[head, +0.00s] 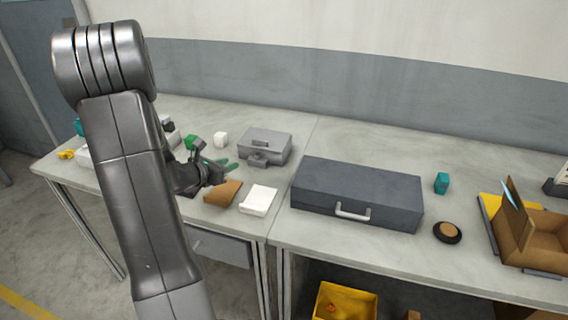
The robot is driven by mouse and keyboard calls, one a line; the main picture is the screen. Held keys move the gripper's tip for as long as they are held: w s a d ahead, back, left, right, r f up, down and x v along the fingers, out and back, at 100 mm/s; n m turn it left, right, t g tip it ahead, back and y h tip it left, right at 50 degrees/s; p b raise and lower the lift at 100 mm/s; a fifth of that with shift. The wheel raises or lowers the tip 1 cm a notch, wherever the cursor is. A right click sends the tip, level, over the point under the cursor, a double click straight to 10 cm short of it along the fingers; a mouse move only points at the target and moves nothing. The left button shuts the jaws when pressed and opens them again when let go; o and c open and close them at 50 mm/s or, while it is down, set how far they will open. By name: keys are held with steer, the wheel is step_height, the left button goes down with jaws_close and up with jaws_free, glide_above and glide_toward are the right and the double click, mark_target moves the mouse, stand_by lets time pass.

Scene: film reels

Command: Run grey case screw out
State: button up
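A small light-grey case (266,144) lies shut on the left worktop, near its right end. A larger dark-grey case (357,189) with a pale handle lies shut on the right worktop. No screw can be made out on either case at this size. My gripper (222,172) is above the left worktop, to the left of the small grey case and apart from it. A thin green object (229,164) shows at its fingers; I cannot tell whether it is held. My arm hides part of the left worktop.
A brown block (223,192) and a white pad (259,200) lie in front of the small case. A teal object (441,183), a round black-rimmed item (447,231) and an open brown box (536,240) are at right.

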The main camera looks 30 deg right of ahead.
mark_target(256, 156)
steer(key=shift+w+d+f, duration=0.15)
steer(key=shift+d+f, duration=0.1)
steer(key=shift+d, duration=0.3)
steer(key=p+x, duration=0.3)
steer(key=x, duration=0.9)
steer(key=shift+w+d+f, duration=0.2)
steer(key=shift+d, duration=0.05)
steer(key=shift+c, duration=0.2)
jaws_close()
